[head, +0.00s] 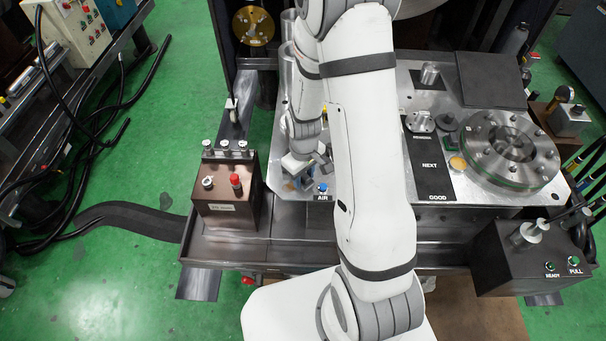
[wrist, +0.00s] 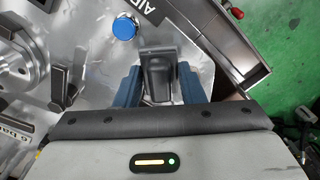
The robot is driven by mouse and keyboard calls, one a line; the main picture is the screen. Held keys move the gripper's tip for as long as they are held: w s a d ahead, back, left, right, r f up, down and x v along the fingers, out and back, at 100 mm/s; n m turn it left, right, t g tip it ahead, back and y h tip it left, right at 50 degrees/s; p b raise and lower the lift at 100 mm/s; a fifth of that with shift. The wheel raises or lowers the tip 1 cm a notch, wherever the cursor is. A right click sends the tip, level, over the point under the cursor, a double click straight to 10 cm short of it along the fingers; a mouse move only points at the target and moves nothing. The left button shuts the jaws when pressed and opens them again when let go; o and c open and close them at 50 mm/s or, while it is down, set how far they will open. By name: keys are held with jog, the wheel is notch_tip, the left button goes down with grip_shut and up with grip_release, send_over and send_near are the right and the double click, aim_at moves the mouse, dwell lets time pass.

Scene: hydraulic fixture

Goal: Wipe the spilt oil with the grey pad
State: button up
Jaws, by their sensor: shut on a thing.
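My gripper (wrist: 156,84) has blue fingers on either side of a dark grey block-like thing, which I take to be the grey pad (wrist: 157,68); it is shut on it. In the head view my gripper (head: 303,181) is low over the metal plate, left of my forearm, and the pad cannot be made out there. I cannot tell whether the pad touches the plate. A small amber patch (head: 457,163) on the plate, right of the black NEXT/GOOD strip, may be the spilt oil. No oil shows clearly in the wrist view.
The blue AIR button (head: 321,188) is close beside my gripper; it also shows in the wrist view (wrist: 124,28). A brown box (head: 228,192) with knobs stands left. A large round flange (head: 510,150) and the NEXT/GOOD strip (head: 430,170) are right of my arm.

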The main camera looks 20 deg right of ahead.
aim_at(279, 186)
jog(key=shift+f+b, duration=0.9)
jog(key=shift+f, duration=0.15)
dwell(0.4)
jog(key=shift+w+a+r, duration=0.1)
jog(key=shift+w+a, duration=0.2)
jog(key=shift+a, duration=0.6)
jog(key=shift+w+a+r, duration=0.1)
jog(key=shift+w+a, duration=0.15)
jog(key=shift+a, duration=0.6)
jog(key=shift+w+a+f+b, duration=0.1)
jog(key=shift+w+a+b, duration=0.15)
jog(key=shift+a, duration=0.55)
jog(key=shift+w+a+b, duration=0.1)
jog(key=shift+w+a, duration=0.2)
jog(key=shift+a, duration=0.5)
jog(key=shift+s+d+f+b, duration=0.15)
jog(key=shift+s+d, duration=0.25)
jog(key=shift+d, duration=0.7)
jog(key=shift+s+d+b, duration=0.25)
jog(key=shift+s+d, duration=0.15)
jog(key=shift+d, duration=0.7)
jog(key=shift+s+d, duration=0.2)
jog(key=shift+d, duration=0.4)
jog(key=shift+s+d, duration=0.2)
jog(key=shift+d, duration=0.35)
jog(key=shift+w+r+p, duration=0.1)
jog(key=shift+r+p, duration=1.95)
jog(key=shift+r, duration=1.05)
